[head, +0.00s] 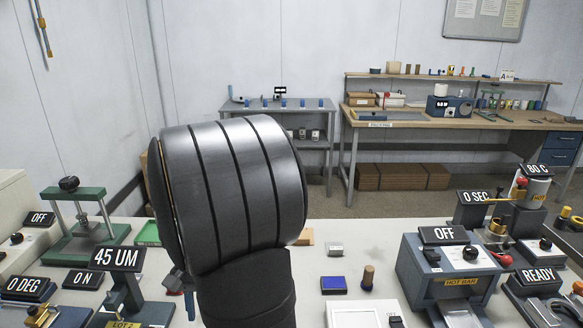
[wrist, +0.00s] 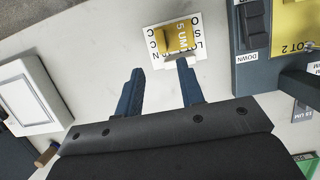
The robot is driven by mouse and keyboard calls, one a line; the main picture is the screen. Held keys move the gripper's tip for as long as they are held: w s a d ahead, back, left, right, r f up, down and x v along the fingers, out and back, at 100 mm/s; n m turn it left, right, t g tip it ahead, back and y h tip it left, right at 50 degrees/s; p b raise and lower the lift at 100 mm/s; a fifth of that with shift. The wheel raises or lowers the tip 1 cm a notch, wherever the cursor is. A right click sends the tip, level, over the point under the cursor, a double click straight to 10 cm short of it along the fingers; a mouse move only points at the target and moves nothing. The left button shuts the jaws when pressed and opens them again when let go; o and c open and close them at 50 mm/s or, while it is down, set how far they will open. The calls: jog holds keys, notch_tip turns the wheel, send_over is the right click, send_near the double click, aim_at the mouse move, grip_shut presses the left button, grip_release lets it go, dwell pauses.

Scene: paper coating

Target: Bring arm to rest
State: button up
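My arm (head: 235,190) rises large in the middle of the head view and hides part of the table behind it. My gripper shows in the wrist view (wrist: 159,70), with its two dark blue fingers spread apart. No object is seen held between them. Beyond the fingertips, a yellow piece marked "5 UM" (wrist: 176,36) lies on a white lettered card (wrist: 150,45), with a small white part at its near end. I cannot tell how high the fingers are above the table. My gripper is not clearly seen in the head view.
A blue hot bar machine (head: 415,268) stands right of my arm, a "45 UM" coater (head: 148,312) and green press (head: 90,240) left. A blue pad (head: 334,285) and wooden stamp (head: 367,278) are near a white panelled device (head: 345,315). Bare table (head: 375,238) shows between.

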jog(key=x, duration=1)
jog(key=shift+s+f, duration=0.15)
jog(key=shift+f, duration=0.15)
notch_tip(320, 180, up, 4)
jog(key=shift+a+r, duration=0.1)
jog(key=shift+r, duration=0.15)
jog(key=d+r, duration=0.7)
jog(key=d, duration=0.5)
jog(key=w+a+m+t+y, duration=0.3)
jog(key=w+a+m, duration=1.4)
jog(key=w+a, duration=0.4)
jog(key=shift+w+f+m, duration=0.35)
jog(key=shift+w+m, duration=0.05)
jog(key=shift+w, duration=0.2)
